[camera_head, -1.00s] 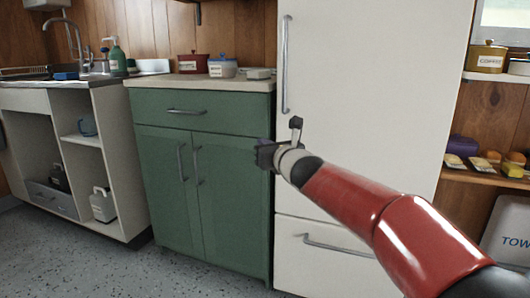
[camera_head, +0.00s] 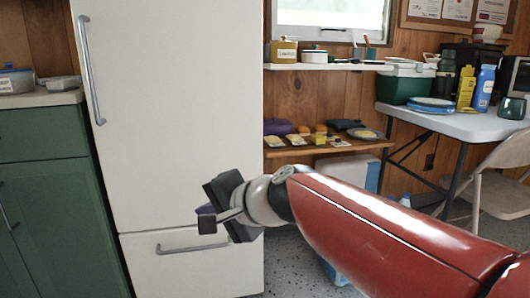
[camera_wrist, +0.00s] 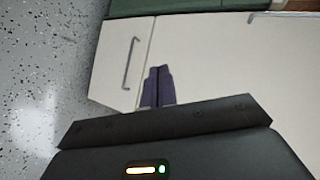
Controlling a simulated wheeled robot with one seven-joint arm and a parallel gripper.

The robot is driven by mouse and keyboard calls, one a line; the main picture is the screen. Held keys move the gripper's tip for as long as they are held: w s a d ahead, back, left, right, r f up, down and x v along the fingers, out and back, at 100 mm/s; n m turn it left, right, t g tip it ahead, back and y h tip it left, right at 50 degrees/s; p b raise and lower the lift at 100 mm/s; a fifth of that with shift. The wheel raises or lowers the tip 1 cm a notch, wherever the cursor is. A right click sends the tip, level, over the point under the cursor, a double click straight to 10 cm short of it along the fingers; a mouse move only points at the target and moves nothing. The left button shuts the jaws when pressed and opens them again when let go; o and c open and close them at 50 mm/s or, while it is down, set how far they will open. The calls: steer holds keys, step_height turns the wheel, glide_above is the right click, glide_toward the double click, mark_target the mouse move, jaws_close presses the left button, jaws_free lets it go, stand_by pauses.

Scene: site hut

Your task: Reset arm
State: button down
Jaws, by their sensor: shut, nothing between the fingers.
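My gripper (camera_head: 207,219) is in front of the lower part of the white fridge (camera_head: 170,120) in the head view. Its fingers are shut and hold nothing. In the wrist view my gripper's purple-grey fingertips (camera_wrist: 158,85) lie side by side, with the pale fridge front (camera_wrist: 215,60) and its lower drawer handle (camera_wrist: 131,62) beyond them. The red arm reaches in from the lower right.
A green cabinet (camera_head: 55,200) stands left of the fridge. To the right are a wall shelf (camera_head: 330,66), a lower wooden shelf (camera_head: 350,147) with food, a white table (camera_head: 450,120) with a cooler (camera_head: 408,84), and a folding chair (camera_head: 495,185). Speckled floor shows below.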

steer(key=s+d+f+n+g+h, duration=0.1)
steer(key=s+d+f+n+h, duration=0.15)
steer(key=s+d+f, duration=0.45)
steer(key=s+d+f+n+h, duration=0.1)
steer(key=s+d+f+h, duration=0.25)
steer(key=d, duration=0.65)
steer(key=s+d+f+n+g+h, duration=0.15)
steer(key=s+d+f+h, duration=0.3)
steer(key=d, duration=0.45)
step_height(320, 180, up, 13)
steer(key=n+p, duration=0.1)
steer(key=p, duration=1.2)
steer(key=shift+s+a+t, duration=0.15)
steer(key=shift+s+t, duration=0.3)
steer(key=shift+a+y, duration=0.15)
steer(key=shift+y, duration=0.1)
